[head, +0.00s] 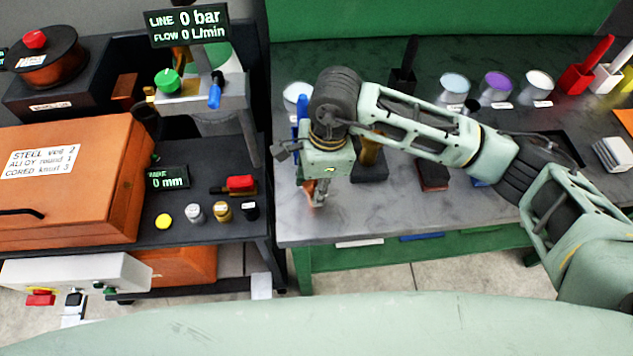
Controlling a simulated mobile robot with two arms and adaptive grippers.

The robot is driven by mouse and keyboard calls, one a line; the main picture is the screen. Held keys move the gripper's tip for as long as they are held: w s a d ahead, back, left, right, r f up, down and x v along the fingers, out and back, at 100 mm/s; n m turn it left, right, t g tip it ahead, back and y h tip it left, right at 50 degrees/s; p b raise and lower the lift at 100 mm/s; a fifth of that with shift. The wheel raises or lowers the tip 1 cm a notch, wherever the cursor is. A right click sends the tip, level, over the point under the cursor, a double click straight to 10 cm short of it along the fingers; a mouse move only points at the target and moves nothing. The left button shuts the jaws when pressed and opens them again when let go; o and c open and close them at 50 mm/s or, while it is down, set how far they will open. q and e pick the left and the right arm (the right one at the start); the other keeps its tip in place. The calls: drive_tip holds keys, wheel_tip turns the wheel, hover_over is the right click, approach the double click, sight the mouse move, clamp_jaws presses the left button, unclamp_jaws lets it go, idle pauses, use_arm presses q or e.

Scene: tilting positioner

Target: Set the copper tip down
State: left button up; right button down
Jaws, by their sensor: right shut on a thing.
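My right gripper (318,197) points down over the front left corner of the grey table (350,218). It is shut on a small copper-coloured piece, the copper tip (309,187), which is mostly hidden by the fingers. The fingertips are close to the table top; I cannot tell whether the tip touches it. My left gripper is not in view.
A blue item (302,115) stands just behind my right gripper. Dark blocks and several round cups, including a purple-topped one (497,84), stand farther right. A gap separates the table from the black cart (205,170) at left. The front table strip is mostly clear.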

drive_tip(key=shift+f, duration=0.1)
drive_tip(key=c, duration=1.7)
unclamp_jaws()
drive_tip(key=shift+f, duration=0.1)
drive_tip(key=shift+c, duration=0.2)
drive_tip(key=o, duration=0.5)
drive_tip(key=shift+c, duration=0.2)
drive_tip(key=shift+r, duration=0.3)
drive_tip(key=shift+w+r, duration=0.1)
drive_tip(key=shift+r, duration=0.15)
wheel_tip(320, 180, up, 11)
drive_tip(key=d+b, duration=0.1)
drive_tip(key=b, duration=0.2)
drive_tip(key=shift+d+r+b, duration=0.15)
drive_tip(key=shift+d+b, duration=0.05)
drive_tip(key=shift+b, duration=0.2)
